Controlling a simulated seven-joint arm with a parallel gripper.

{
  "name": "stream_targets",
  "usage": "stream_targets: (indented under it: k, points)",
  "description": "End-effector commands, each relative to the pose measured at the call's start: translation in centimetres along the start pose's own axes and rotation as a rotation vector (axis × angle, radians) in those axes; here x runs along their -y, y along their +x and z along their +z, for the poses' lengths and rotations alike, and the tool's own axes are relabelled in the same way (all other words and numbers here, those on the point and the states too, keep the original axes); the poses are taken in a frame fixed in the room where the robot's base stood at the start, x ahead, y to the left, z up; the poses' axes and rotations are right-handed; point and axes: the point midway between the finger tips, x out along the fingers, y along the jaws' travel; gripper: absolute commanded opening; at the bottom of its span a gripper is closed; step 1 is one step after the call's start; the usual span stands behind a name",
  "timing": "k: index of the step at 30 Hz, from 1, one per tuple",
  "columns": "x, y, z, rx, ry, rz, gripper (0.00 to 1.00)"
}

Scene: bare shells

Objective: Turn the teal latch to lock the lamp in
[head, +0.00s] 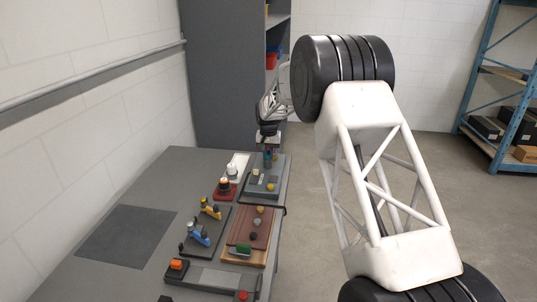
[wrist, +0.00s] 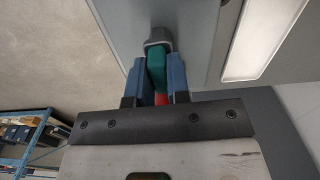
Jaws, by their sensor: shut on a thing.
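The teal latch (wrist: 156,63) shows in the wrist view between the two blue fingers of my gripper (wrist: 158,82), which are shut on it. A grey bracket-like piece sits at its far end, and a small red part (wrist: 162,99) shows between the fingers below it. In the head view my gripper (head: 268,154) is low over the far end of the bench, above a grey board (head: 262,189). The latch is too small there to make out its angle. I cannot pick out the lamp for certain.
The grey bench (head: 135,180) carries several boards with knobs and levers. A red-brown board (head: 247,228) with small balls lies nearer. A blue-and-yellow lever fixture (head: 200,235) stands left of it. The dark mat area (head: 125,237) is clear. A grey cabinet (head: 222,70) stands behind.

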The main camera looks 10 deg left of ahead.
Motion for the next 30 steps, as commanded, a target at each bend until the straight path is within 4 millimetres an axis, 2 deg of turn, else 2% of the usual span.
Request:
stream_targets:
  k: [18,19,23,30]
  points:
    - [0.04,-0.20,-0.09,-0.003,0.055,-0.001,0.00]
    - [0.04,-0.20,-0.09,-0.003,0.055,-0.001,0.22]
    - [0.03,-0.15,-0.07,-0.002,0.055,-0.001,0.42]
    - [0.01,-0.08,-0.04,-0.001,0.054,0.000,0.43]
